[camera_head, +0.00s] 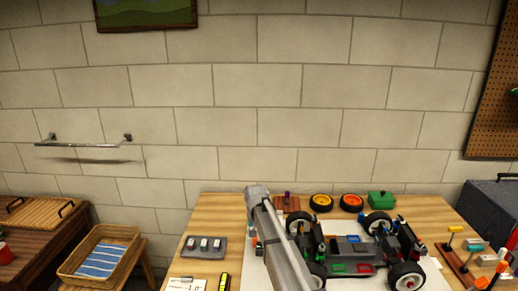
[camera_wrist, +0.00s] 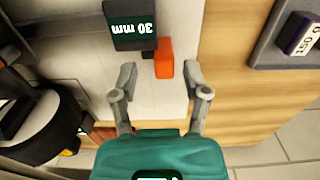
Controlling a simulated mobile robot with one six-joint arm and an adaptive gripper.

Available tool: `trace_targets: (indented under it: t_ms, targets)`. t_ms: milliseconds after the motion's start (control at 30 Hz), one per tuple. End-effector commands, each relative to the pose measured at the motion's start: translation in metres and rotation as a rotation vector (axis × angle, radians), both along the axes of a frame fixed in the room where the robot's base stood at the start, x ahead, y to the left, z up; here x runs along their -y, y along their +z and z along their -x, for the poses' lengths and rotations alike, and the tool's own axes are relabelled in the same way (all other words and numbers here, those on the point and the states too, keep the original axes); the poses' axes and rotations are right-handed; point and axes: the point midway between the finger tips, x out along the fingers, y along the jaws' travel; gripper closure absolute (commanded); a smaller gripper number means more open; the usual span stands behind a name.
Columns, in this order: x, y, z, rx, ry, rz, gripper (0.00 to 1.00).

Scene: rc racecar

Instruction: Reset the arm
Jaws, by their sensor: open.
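My gripper (camera_wrist: 161,80) is open in the wrist view, its two grey fingers spread apart with nothing held between them. In the head view my grey arm (camera_head: 280,240) reaches over the workbench, and my gripper cannot be made out there. The RC car (camera_head: 350,246) sits on a white mat to the right of my arm, partly hidden by it. A black wheel (camera_wrist: 45,125) shows at left in the wrist view.
A grey tray with small labelled blocks (camera_head: 203,247) sits at the bench's left. Two loose wheels (camera_head: 321,202) and a green box (camera_head: 381,201) stand at the back. A wooden rack of coloured-handled tools (camera_head: 458,265) is at right.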

Motion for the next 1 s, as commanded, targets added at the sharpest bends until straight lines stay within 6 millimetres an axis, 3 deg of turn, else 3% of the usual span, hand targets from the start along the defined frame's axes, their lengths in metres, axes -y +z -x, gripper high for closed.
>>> trace_targets:
  t_ms: [333,700,1000]
  targets:
    - [0.0,0.052,0.0,0.0,0.0,0.0,0.4]
    - [0.0,0.075,0.0,0.0,0.0,0.0,0.4]
    - [0.0,0.081,0.0,0.0,0.0,0.0,0.4]
